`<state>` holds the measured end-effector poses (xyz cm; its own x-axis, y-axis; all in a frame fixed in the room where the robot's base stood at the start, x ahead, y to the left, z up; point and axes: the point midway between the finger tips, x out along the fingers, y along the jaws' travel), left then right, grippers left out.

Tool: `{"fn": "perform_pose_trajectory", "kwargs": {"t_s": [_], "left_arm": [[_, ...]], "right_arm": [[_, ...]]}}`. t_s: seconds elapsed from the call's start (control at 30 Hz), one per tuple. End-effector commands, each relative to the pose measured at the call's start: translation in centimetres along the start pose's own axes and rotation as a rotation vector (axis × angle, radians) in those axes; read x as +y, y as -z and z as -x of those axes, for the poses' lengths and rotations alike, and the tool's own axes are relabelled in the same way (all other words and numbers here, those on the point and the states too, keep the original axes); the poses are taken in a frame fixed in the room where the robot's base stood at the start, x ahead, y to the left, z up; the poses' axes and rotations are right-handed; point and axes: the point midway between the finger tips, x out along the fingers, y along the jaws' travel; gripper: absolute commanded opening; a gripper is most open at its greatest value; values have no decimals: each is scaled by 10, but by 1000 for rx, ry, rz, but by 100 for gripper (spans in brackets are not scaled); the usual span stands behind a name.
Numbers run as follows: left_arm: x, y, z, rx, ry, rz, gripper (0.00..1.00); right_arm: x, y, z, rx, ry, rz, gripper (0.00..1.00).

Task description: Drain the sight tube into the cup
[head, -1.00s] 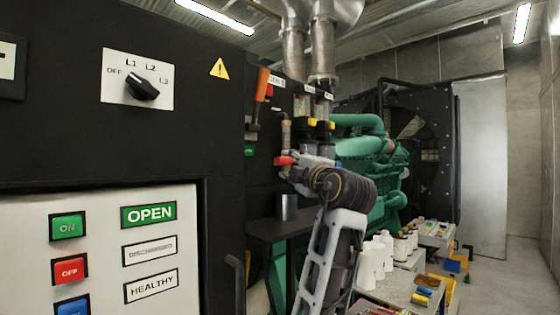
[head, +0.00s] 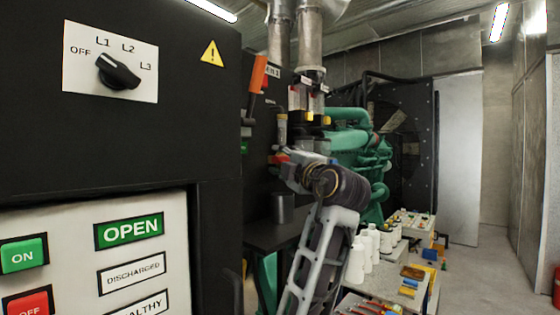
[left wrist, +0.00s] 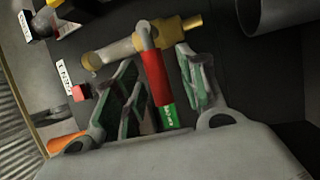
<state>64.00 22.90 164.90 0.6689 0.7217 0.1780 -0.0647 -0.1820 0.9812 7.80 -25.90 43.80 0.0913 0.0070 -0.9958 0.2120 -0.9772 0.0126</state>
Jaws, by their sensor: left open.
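The sight tube (head: 281,128) stands upright on the dark panel, with a brass-coloured valve at its lower end. The lever's red also shows in the head view (head: 276,158). My left gripper (head: 285,164) is at the valve; its fingers (left wrist: 157,66) are open, one on each side of the lever. The grey cup (head: 283,208) stands on a dark shelf below the valve; its side shows in the left wrist view (left wrist: 285,14).
A black cabinet with a rotary switch (head: 119,71) and a button panel (head: 125,275) fills the left. An orange handle (head: 257,77) rises near the tube. White bottles (head: 357,262) stand on a bench right of my arm.

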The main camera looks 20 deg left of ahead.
Motion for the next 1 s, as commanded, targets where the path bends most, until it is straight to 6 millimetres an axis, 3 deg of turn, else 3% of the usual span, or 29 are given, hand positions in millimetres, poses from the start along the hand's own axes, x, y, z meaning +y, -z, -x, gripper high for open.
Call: {"fn": "perform_pose_trajectory", "kwargs": {"t_s": [0.23,0.57,1.0], "left_arm": [[0,0,0,0,0,0,41],[0,0,0,0,0,0,0],[-2,0,0,2,-1,3,0]], "right_arm": [[2,-1,0,-1,-2,1,40],[7,-2,0,-3,-7,3,40],[6,-2,-2,-3,-7,2,40]]}}
